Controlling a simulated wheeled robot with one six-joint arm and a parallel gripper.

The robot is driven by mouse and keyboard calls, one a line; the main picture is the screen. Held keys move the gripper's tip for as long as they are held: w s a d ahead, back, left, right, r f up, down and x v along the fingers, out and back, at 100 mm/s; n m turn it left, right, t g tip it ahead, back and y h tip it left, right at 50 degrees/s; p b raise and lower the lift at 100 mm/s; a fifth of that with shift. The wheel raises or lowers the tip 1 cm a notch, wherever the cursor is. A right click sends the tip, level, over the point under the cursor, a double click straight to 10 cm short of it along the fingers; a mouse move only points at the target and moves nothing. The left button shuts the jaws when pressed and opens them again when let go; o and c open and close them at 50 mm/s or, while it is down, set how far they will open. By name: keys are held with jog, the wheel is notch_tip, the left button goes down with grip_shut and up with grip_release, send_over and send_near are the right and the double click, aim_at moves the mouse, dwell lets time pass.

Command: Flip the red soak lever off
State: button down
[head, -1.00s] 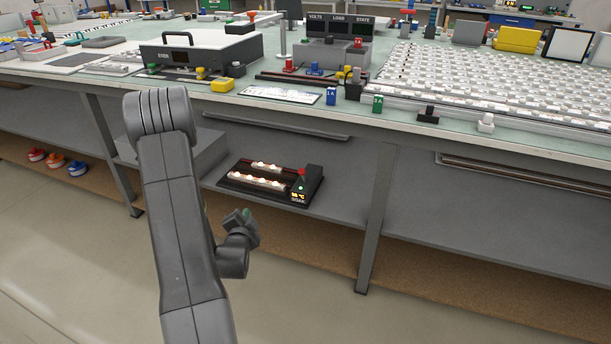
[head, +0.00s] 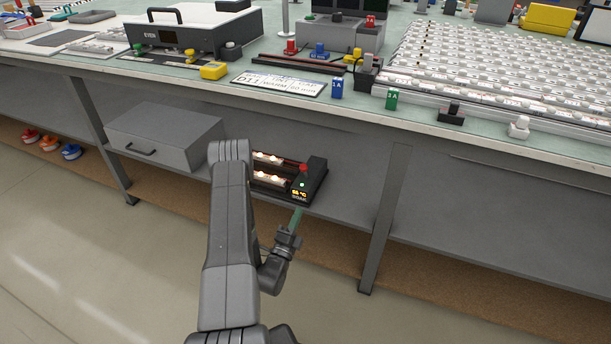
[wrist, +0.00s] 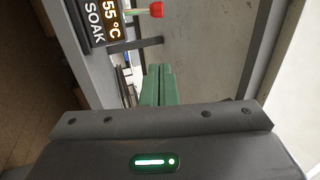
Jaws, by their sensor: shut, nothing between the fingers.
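The soak unit (head: 315,180) is a dark box with a lit tray on the shelf under the bench. Its red soak lever (head: 304,168) stands up at the top of the box, above a small green light. In the wrist view, the red lever tip (wrist: 157,9) sits at the top edge on a pale stem, beside the display (wrist: 101,22) reading 55 °C SOAK. My gripper (head: 298,216) is just in front of and below the box, apart from the lever. Its green fingers (wrist: 160,85) are together and empty.
The lit rack (head: 268,170) is partly hidden behind my arm. A grey drawer box (head: 165,138) stands left on the same shelf. The benchtop edge (head: 300,110) overhangs above, and a table leg (head: 385,220) stands right. The shelf beyond that leg is clear.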

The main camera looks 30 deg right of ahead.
aim_at(305, 172)
dwell(0.4)
jog(key=w+a+b+x, duration=0.1)
jog(key=w+x, duration=0.1)
jog(key=x, duration=1)
jog(key=shift+w+r, duration=0.2)
jog(key=shift+w, duration=0.05)
